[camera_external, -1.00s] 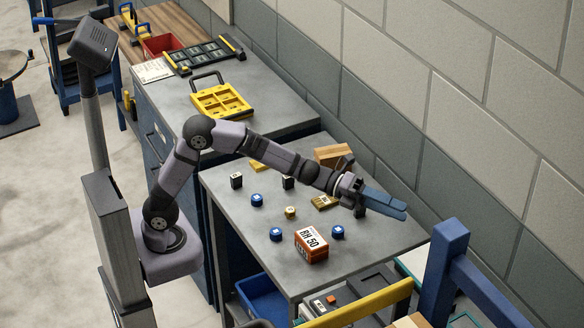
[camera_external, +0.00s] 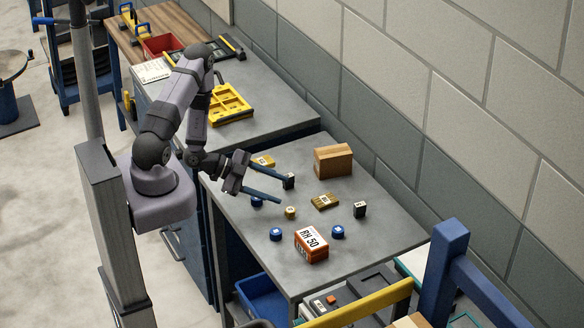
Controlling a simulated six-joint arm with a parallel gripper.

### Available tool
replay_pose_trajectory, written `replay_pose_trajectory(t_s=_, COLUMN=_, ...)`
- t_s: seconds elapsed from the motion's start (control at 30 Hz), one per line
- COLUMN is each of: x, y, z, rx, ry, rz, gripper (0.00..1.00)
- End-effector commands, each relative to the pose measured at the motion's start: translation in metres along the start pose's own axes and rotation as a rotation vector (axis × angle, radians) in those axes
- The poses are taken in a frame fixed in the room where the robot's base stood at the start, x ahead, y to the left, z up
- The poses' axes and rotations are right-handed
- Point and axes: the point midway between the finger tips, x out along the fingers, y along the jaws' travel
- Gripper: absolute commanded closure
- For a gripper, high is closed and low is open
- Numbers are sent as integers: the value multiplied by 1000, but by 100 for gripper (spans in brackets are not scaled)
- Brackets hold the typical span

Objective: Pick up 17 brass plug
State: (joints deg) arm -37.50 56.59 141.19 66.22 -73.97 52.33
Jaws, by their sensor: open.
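A small round brass plug (camera_external: 290,212) stands on the grey table, with a pale label on top that is too small to read. Two flatter brass blocks also lie there, one (camera_external: 324,201) right of the plug and one (camera_external: 263,162) farther back. My gripper (camera_external: 281,191) is open and empty. Its two long blue fingers reach right over the left part of the table. The nearer fingertip shows just above and left of the plug in the picture; I cannot tell its height. The other fingertip shows beside a small black block (camera_external: 289,181).
Blue round plugs stand near the front (camera_external: 276,234), (camera_external: 338,232), and another (camera_external: 257,201) is partly behind a finger. An orange RH 50 box (camera_external: 312,245), a black block (camera_external: 360,209) and a cardboard box (camera_external: 333,160) surround the plug. The table's right part is clear.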

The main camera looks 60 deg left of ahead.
Motion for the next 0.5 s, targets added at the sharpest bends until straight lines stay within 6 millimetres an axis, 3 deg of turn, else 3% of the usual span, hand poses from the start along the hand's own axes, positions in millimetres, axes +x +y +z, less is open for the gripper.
replay_pose_trajectory(t_s=0.03, x=0, y=12, z=6, rx=-116, ry=12, rz=-6, gripper=54)
replay_pose_trajectory(t_s=0.2, x=0, y=37, z=12, rx=-430, ry=57, rz=-28, gripper=54)
replay_pose_trajectory(t_s=0.5, x=-1, y=50, z=13, rx=-616, ry=86, rz=-41, gripper=54)
